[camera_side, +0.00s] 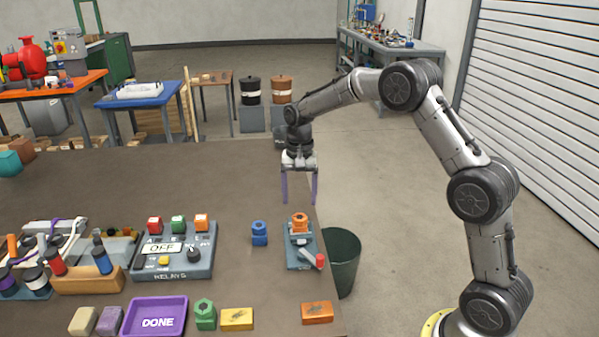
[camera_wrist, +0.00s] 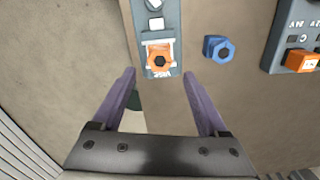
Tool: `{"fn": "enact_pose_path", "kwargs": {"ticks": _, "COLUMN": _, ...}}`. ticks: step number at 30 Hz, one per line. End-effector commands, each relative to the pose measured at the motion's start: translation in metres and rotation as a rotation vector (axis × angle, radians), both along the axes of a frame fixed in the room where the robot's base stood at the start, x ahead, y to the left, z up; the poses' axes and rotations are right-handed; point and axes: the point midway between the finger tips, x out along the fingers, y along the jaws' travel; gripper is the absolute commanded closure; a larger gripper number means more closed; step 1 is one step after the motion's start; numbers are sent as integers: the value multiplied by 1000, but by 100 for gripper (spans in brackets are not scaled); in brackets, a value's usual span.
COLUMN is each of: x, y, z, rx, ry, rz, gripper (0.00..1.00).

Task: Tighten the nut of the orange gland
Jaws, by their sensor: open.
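The orange gland (camera_side: 299,221) stands upright on a grey fixture (camera_side: 301,254) near the right edge of the bench. In the wrist view its orange hex nut (camera_wrist: 160,62) shows from above, with a dark hole in the middle. My gripper (camera_side: 299,200) points down, its two purple fingers apart and empty. In the side view it is above and behind the gland. In the wrist view the nut lies just beyond the gap between the fingertips (camera_wrist: 159,74); nothing touches it. How tightly the nut sits cannot be told.
A blue gland (camera_side: 259,233) stands left of the fixture; a green one (camera_side: 205,313) is nearer the front. The relay box (camera_side: 172,262) is further left. A dark bin (camera_side: 342,262) stands beyond the bench's right edge.

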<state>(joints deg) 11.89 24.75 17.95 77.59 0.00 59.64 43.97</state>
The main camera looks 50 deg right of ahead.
Motion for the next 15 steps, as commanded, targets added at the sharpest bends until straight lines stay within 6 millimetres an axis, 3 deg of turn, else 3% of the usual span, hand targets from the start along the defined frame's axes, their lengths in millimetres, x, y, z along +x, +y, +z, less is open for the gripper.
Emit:
{"fn": "enact_pose_path", "kwargs": {"ticks": 6, "x": 1, "y": 0, "z": 48, "rx": -1, "ry": -4, "rz": 0, "gripper": 24}}
{"fn": "enact_pose_path", "kwargs": {"ticks": 15, "x": 0, "y": 0, "z": 83, "rx": 0, "ry": 0, "rz": 0, "gripper": 24}}
